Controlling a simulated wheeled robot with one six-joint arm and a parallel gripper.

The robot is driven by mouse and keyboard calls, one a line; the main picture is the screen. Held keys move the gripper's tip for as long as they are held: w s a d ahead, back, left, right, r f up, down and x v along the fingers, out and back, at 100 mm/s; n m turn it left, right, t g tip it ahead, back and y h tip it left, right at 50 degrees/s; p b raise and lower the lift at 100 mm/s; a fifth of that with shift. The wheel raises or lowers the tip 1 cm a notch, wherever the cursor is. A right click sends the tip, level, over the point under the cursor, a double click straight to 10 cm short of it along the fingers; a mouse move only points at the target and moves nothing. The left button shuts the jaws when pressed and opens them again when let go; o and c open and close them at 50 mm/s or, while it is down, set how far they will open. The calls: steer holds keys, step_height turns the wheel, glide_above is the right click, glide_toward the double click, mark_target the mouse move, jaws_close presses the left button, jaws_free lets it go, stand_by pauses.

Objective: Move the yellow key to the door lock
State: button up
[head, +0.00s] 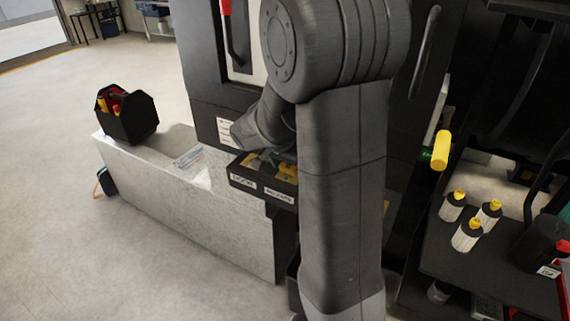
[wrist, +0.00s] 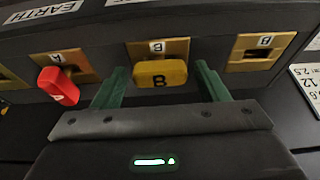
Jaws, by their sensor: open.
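The yellow key (wrist: 160,76), marked B, sits at a brass lock plate (wrist: 158,48) in the middle of the wrist view. My gripper (wrist: 161,70) is open, with one green finger on each side of the key. Small gaps show between key and fingers. A second brass lock plate (wrist: 262,50), labelled B, is to the right and has a dark slot with no key in it. In the head view, a dark lock box (head: 262,187) has a label that seems to read DOOR; my arm hides part of it and most of the gripper.
A red key (wrist: 58,86) sits in the lock plate left of the yellow key, close to my left finger. A pale plinth (head: 185,200) carries a black tool carrier (head: 128,115). A yellow handle (head: 441,150) and several bottles (head: 468,235) are at right.

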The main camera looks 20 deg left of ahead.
mark_target(287, 166)
steer(key=shift+c, duration=0.2)
steer(key=c, duration=0.9)
steer(key=shift+r+p, duration=1.55)
steer(key=shift+r, duration=1.05)
steer(key=shift+a, duration=0.1)
steer(key=shift+w+a+f, duration=0.1)
steer(key=shift+w+a, duration=0.1)
steer(key=shift+a, duration=2.8)
steer(key=shift+w+a, duration=0.15)
steer(key=shift+a, duration=2.8)
steer(key=shift+w+d+p, duration=0.1)
steer(key=shift+w+p, duration=0.05)
steer(key=shift+p, duration=0.6)
steer(key=shift+w+f+g+p, duration=0.45)
steer(key=shift+g+p, duration=0.45)
steer(key=shift+p, duration=0.6)
